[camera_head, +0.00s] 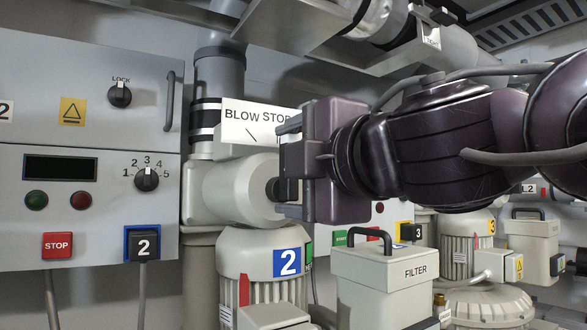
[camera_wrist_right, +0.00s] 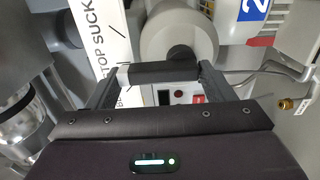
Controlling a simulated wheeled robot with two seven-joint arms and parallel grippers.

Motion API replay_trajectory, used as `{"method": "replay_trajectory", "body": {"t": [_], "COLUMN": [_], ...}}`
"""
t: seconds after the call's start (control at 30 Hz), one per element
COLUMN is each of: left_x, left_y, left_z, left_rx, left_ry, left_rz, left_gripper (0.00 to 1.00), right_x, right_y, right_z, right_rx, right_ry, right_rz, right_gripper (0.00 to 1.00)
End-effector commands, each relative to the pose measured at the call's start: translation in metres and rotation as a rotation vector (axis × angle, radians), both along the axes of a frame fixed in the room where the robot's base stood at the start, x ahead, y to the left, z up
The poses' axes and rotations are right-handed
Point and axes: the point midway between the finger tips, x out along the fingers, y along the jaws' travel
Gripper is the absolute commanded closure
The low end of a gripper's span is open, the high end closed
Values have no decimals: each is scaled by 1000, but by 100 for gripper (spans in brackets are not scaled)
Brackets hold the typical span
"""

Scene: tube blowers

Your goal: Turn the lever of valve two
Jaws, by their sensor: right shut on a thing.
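Valve two has a pale grey round body (camera_head: 238,188) above the blower marked 2 (camera_head: 262,265). A white plate (camera_head: 252,122) reading BLOW and STOP sits over it. My right gripper (camera_head: 284,170) comes in from the right, at the front of the valve. Its black lever (camera_head: 273,189) is partly hidden by the gripper in the head view. In the right wrist view, the dark lever bar (camera_wrist_right: 163,73) with a pale end lies across between the two fingers, and the right gripper (camera_wrist_right: 160,80) is shut on it. My left gripper is in neither view.
A FILTER box (camera_head: 385,280) stands below my right arm. Pipes run overhead.

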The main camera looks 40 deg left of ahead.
Motion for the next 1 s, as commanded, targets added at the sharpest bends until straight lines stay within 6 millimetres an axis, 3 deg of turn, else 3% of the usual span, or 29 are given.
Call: {"method": "replay_trajectory", "body": {"t": [0.27,0.3,0.43,0.77,1.0], "left_x": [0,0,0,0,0], "left_y": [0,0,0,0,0], "left_z": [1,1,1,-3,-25], "left_rx": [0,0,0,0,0], "left_ry": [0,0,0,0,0], "left_rz": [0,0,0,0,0], "left_gripper": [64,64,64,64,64], "right_x": [0,0,0,-1,-15], "right_y": [-2,-2,-1,-4,-38], "right_z": [6,6,5,1,-2], "right_rx": [14,14,11,6,9], "right_ry": [-3,-2,-1,0,-3], "right_rz": [-1,-1,-1,0,-2], "right_gripper": [47,22,5,5,5]}}
